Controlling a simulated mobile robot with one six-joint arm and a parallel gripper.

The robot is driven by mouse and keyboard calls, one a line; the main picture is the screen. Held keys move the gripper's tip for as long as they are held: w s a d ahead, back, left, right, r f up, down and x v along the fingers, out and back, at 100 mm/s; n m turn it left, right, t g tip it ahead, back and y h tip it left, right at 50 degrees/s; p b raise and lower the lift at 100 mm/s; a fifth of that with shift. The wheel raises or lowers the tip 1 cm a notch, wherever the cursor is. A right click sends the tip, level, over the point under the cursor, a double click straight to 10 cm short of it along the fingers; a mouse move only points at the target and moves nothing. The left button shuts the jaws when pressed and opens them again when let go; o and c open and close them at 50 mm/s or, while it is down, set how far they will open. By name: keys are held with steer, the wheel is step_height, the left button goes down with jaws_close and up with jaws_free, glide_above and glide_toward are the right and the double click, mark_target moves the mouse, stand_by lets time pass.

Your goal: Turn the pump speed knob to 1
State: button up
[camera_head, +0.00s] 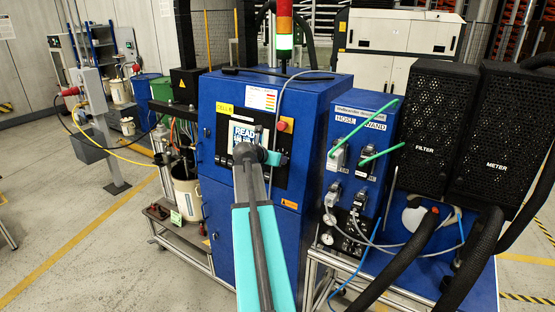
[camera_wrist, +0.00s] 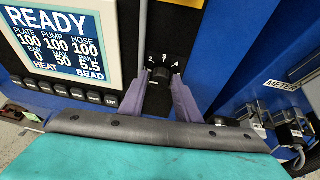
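The black pump speed knob (camera_wrist: 158,70) sits on the dark panel in the wrist view, with small white number marks around it; I make out what looks like 2, 3 and 4. Its exact pointer setting is too small to read. My gripper (camera_wrist: 164,80) is open, one purple-grey finger on each side and just below the knob. I cannot tell whether the fingertips touch it. In the head view my arm reaches to the blue cabinet's front panel, and my gripper (camera_head: 258,155) hides the knob there.
The display (camera_wrist: 60,40) reads READY, with a row of black buttons (camera_wrist: 75,93) below it. The blue cabinet (camera_head: 222,235) carries a red emergency button (camera_head: 282,126). A smaller blue hose and wand box (camera_head: 358,120) with green handles stands right of it.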

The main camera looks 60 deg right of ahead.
steer(key=shift+o, duration=1.2)
steer(key=w+b+v, duration=0.1)
steer(key=b+v, duration=0.3)
steer(key=v, duration=0.9)
steer(key=shift+s+a+r+b, duration=0.2)
steer(key=shift+s+a+b, duration=0.15)
steer(key=shift+s, duration=0.15)
steer(key=shift+w, duration=0.1)
